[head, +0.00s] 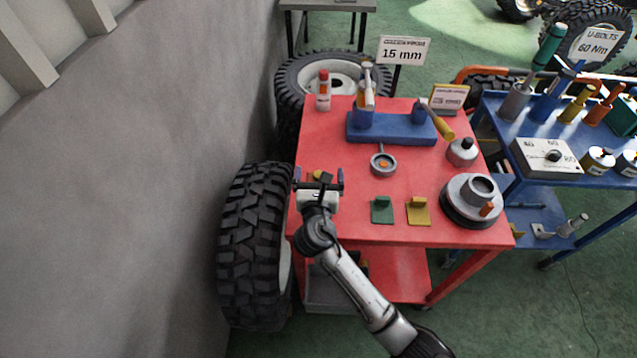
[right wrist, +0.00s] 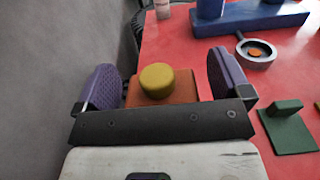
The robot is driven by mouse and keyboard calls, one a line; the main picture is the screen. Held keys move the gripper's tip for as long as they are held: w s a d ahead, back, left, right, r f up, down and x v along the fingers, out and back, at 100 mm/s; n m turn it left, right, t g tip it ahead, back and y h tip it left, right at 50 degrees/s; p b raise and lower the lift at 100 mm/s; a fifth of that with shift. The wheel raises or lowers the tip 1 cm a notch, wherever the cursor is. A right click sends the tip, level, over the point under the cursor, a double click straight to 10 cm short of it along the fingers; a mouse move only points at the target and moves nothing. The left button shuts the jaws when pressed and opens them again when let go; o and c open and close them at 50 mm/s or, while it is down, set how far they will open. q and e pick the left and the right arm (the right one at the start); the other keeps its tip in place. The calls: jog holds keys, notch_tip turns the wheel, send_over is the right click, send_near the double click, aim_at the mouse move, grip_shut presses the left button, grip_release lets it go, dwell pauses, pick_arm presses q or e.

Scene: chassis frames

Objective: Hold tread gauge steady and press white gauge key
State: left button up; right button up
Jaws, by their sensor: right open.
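My right gripper (head: 319,176) is open at the left edge of the red cart top. In the right wrist view its two purple fingers (right wrist: 163,72) stand apart on either side of an orange block (right wrist: 190,88) with a round yellow knob (right wrist: 157,79). The block sits beyond the gripper's dark crossbar, which hides its near part. In the head view the yellow knob (head: 317,174) shows just past the gripper. I cannot tell whether this is the tread gauge. No white key can be made out. My left gripper is not in view.
The red cart (head: 340,227) also carries a grey ring with an orange centre (head: 383,162), a blue rack (head: 400,132), green (head: 381,211) and yellow (head: 418,212) brackets and a round hub (head: 468,218). A tyre (head: 250,240) and a grey wall stand close on the left.

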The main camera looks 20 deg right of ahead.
jog(key=shift+w, duration=0.1)
jog(key=c, duration=1.1)
jog(key=shift+c, duration=0.2)
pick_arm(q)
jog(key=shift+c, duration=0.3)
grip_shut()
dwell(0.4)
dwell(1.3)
